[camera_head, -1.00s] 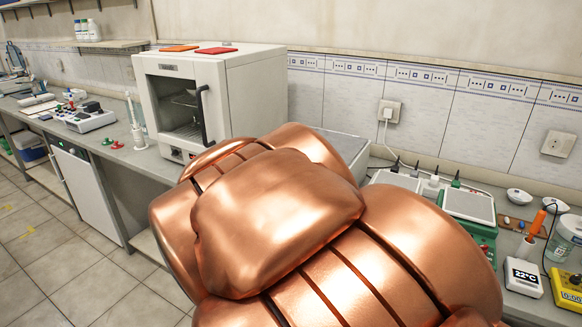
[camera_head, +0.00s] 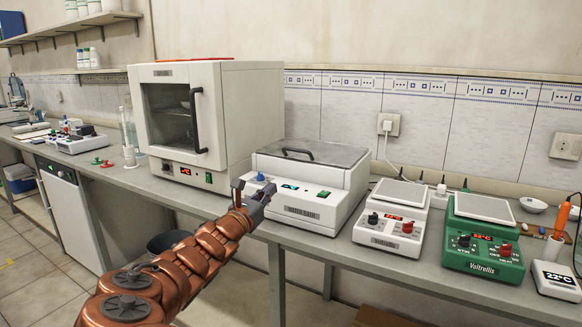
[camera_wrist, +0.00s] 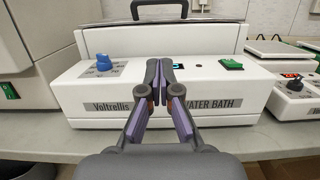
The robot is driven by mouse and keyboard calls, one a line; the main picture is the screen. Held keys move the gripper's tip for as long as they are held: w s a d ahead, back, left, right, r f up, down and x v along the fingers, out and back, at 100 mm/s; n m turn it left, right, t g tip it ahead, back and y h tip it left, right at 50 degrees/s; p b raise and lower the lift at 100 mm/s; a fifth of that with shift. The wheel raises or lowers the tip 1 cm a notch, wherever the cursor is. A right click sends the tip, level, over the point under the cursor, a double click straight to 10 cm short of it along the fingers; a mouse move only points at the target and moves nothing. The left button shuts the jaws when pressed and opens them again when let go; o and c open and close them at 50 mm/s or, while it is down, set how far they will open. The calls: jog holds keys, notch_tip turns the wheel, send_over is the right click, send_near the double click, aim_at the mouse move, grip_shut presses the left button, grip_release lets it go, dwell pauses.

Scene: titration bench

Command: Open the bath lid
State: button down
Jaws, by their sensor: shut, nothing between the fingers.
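The white water bath (camera_head: 300,209) stands on the bench, with a blue knob, a small display and a green switch on its front. Its grey lid (camera_head: 330,153) is down, and a dark arched handle (camera_head: 285,152) sits on it. In the wrist view the handle (camera_wrist: 160,9) is at the top edge, beyond the control panel. My gripper (camera_head: 252,184) is in front of the bath's front panel, below and short of the lid. In the wrist view my gripper (camera_wrist: 164,66) has its fingertips together with nothing between them, and it covers part of the label.
A white oven (camera_head: 215,120) stands close at the bath's left. A white hotplate (camera_head: 392,217) and a green stirrer (camera_head: 480,235) stand at its right. The tiled wall (camera_head: 440,110) is behind. The air above the lid is clear.

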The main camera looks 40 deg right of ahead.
send_near(296, 151)
jog(key=d+f, duration=0.1)
jog(key=w+d+f, duration=0.1)
jog(key=d, duration=0.1)
jog(key=d+f, duration=0.1)
jog(key=shift+w+d+f, duration=0.15)
jog(key=shift+w+d, duration=0.1)
jog(key=shift+w, duration=0.05)
jog(key=shift+w+d+r, duration=0.2)
jog(key=shift+d+r, duration=0.45)
jog(key=shift+r, duration=0.3)
jog(key=shift+w+d+r, duration=0.15)
jog(key=shift+d+r, duration=0.35)
jog(key=shift+r, duration=0.25)
jog(key=shift+r, duration=0.1)
jog(key=shift+r+p, duration=0.65)
jog(key=shift+p, duration=0.6)
jog(key=shift+g+y, duration=0.3)
